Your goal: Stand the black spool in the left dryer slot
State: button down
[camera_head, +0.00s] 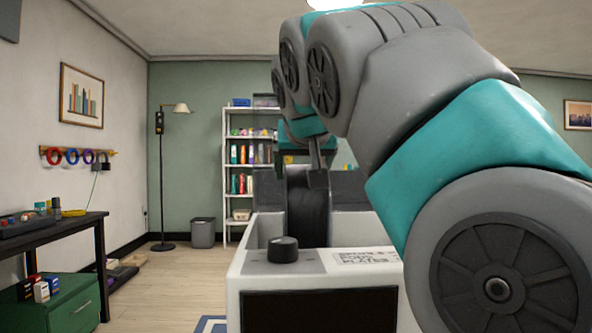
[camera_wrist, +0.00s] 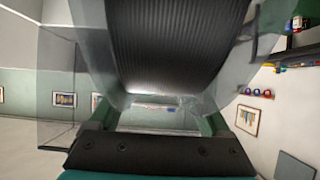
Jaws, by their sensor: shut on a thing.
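The black spool (camera_head: 308,212) hangs upright below my gripper (camera_head: 312,158) in the head view. My gripper is shut on it at its upper edge. The spool's lower part is hidden behind the front edge of a white box, which looks like the dryer (camera_head: 240,275). The spool is over or inside its open top, left of its middle; I cannot tell whether it touches the bottom. The slots are hidden. In the wrist view the spool (camera_wrist: 180,45) fills the top middle, with black ridged windings and clear flanges.
A black knob (camera_head: 283,249) and a printed label (camera_head: 362,258) sit on the box's front ledge. My arm hides the right side. A white shelf (camera_head: 229,180) stands behind.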

aim_at(305, 163)
jog(key=shift+r, duration=0.1)
grip_release()
jog(key=shift+s, duration=0.1)
jog(key=v, duration=0.6)
jog(key=shift+s+r, duration=0.25)
jog(key=shift+s, duration=0.05)
jog(key=shift+s+r, duration=0.1)
jog(key=shift+s, duration=0.35)
